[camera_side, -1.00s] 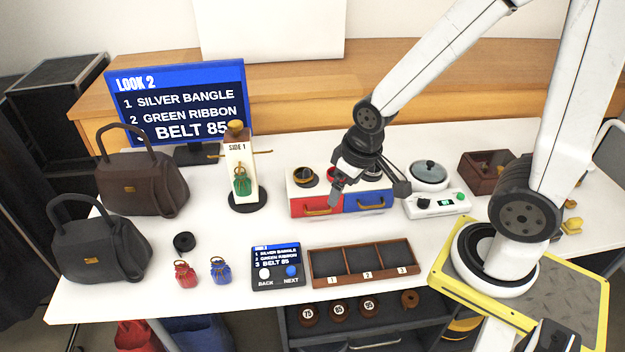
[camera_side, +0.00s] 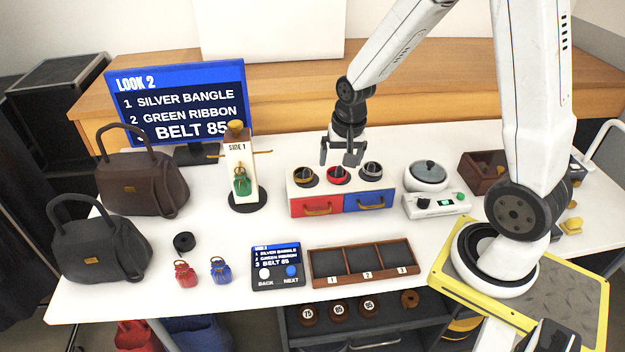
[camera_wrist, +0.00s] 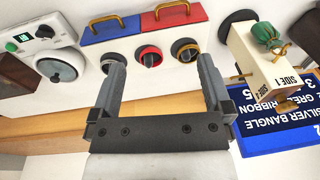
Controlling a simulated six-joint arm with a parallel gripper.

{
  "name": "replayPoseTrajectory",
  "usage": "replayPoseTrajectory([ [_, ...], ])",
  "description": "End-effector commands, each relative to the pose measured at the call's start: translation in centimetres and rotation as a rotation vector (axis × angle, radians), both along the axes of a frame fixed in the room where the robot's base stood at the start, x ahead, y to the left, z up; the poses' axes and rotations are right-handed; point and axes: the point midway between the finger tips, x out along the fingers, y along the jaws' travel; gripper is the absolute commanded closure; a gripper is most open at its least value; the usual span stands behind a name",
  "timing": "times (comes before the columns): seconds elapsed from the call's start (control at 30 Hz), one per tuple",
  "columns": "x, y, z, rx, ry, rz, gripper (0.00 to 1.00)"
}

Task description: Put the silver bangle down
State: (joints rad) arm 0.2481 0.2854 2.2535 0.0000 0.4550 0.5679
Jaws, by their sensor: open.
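The silver bangle (camera_side: 372,168) appears to lie around the rightmost dark post on top of the red and blue drawer box. In the wrist view a silver ring (camera_wrist: 109,58) shows at the left post, partly behind a finger. A red bangle (camera_side: 338,175) sits on the middle post and a gold bangle (camera_side: 305,175) on the left post. My gripper (camera_side: 338,158) is open and empty, pointing down just above the middle post. In the wrist view its fingers (camera_wrist: 161,65) stand wide apart with the red ring between them.
The drawer box (camera_side: 379,203) stands near the table's middle. A stand labelled SIDE 1 (camera_side: 238,165) with a green pouch is to its left, a white scale (camera_side: 436,204) to its right. A three-compartment tray (camera_side: 316,281) in front is empty. The screen (camera_side: 180,82) lists silver bangle first.

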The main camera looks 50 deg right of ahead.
Motion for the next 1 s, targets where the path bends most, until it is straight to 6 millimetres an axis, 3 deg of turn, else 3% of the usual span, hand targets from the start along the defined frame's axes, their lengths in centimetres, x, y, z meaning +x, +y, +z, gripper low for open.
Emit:
replayPoseTrajectory([
  [0.3, 2.6, -9.7, -3.5, 0.073, 0.048, -0.668, 0.0],
  [0.6, 2.3, -18.1, -7.2, 0.12, 0.081, -1.234, 0.0],
  [0.8, 1.7, -20.8, -8.5, 0.132, 0.091, -1.422, 0.0],
  [1.0, 1.6, -21.2, -8.7, 0.134, 0.092, -1.454, 0.0],
])
